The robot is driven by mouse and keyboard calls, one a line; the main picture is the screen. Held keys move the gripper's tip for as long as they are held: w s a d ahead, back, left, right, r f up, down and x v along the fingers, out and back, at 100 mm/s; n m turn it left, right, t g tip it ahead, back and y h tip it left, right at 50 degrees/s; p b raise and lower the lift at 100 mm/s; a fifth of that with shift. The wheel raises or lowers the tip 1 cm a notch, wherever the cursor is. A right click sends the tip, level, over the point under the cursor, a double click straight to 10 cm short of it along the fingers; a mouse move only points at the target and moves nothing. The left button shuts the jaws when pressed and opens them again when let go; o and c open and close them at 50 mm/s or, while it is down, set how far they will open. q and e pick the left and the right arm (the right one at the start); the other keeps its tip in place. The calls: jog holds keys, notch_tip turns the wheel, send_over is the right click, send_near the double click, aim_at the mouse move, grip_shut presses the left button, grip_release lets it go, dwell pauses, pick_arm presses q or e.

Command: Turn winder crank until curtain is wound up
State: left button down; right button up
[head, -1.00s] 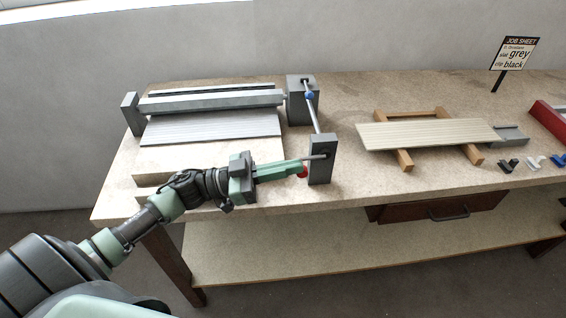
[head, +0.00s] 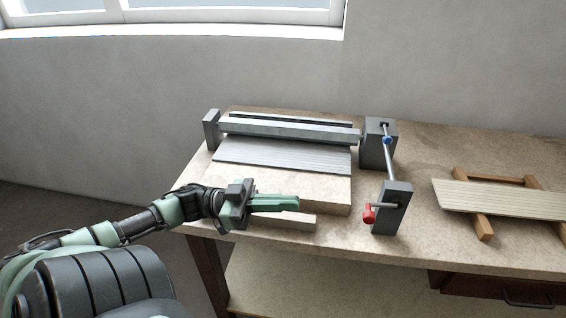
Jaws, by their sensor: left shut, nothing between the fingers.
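The winder crank with its red handle (head: 369,213) is on a dark grey block (head: 393,205) at the bench's front edge. A thin rod with a blue part (head: 387,140) links this block to a taller grey block (head: 377,150) behind. The grey slatted curtain (head: 282,155) lies spread out below the long grey roller (head: 285,132). My left gripper (head: 297,203) is shut and empty, to the left of the red handle and apart from it. It covers part of the pale boards below the curtain. My right gripper is not in view.
A pale slatted panel (head: 500,200) rests on a wooden frame (head: 483,226) at the right. A drawer (head: 500,288) sits under the bench top. The bench between the crank block and the wooden frame is clear.

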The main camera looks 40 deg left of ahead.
pick_arm(q)
notch_tip(320, 180, up, 5)
jog(key=w+d+g+y+p, duration=0.1)
jog(key=d+y+p, duration=0.15)
jog(key=p, duration=0.75)
jog(key=w+d+f, duration=0.3)
jog(key=w+d, duration=0.3)
jog(key=d, duration=0.3)
jog(key=shift+w+d+f, duration=0.15)
jog(key=shift+w+f, duration=0.25)
